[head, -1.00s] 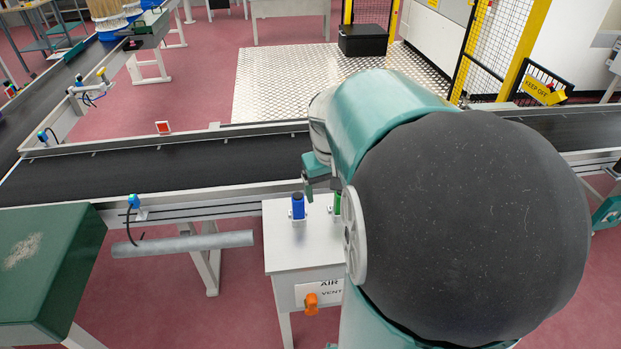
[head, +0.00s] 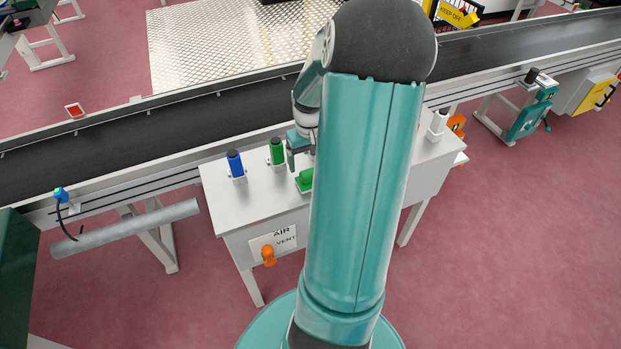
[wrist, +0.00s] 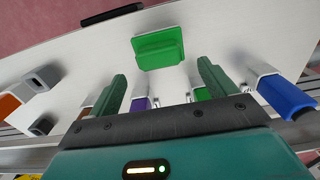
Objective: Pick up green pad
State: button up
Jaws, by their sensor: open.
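The green pad (wrist: 158,48), a block with a raised rib, lies on the white table top ahead of my gripper in the wrist view. In the head view the green pad (head: 304,181) shows only in part, with my arm covering its right side. My gripper (wrist: 161,70) is open and empty, with its two dark green fingers apart. The pad appears just beyond the fingertips, in line with the gap between them, not touching. In the head view my gripper (head: 297,148) is partly hidden behind my arm, beside the pad's far side.
On the white table (head: 225,198) stand a blue cylinder (head: 235,163) and a green cylinder (head: 277,151) in white holders. A purple piece (wrist: 140,104) and an orange piece (wrist: 10,106) show in the wrist view. The conveyor (head: 180,125) runs behind the table.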

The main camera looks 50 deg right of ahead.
aim_at(311, 171)
jog(key=f, duration=0.4)
jog(key=shift+s+a+f, duration=0.15)
jog(key=shift+s, duration=0.15)
jog(key=shift+f, duration=0.55)
jog(key=c, duration=1.1)
jog(key=shift+r, duration=0.15)
jog(key=shift+r, duration=0.5)
jog(key=s+a+r, duration=0.1)
jog(key=a+r, duration=0.3)
jog(key=s+a+r, duration=0.1)
jog(key=a+r, duration=0.3)
jog(key=a, duration=0.1)
jog(key=s+a+r, duration=0.2)
jog(key=a+r, duration=0.1)
jog(key=a, duration=0.1)
jog(key=shift+a+r, duration=0.2)
jog(key=shift+r, duration=0.2)
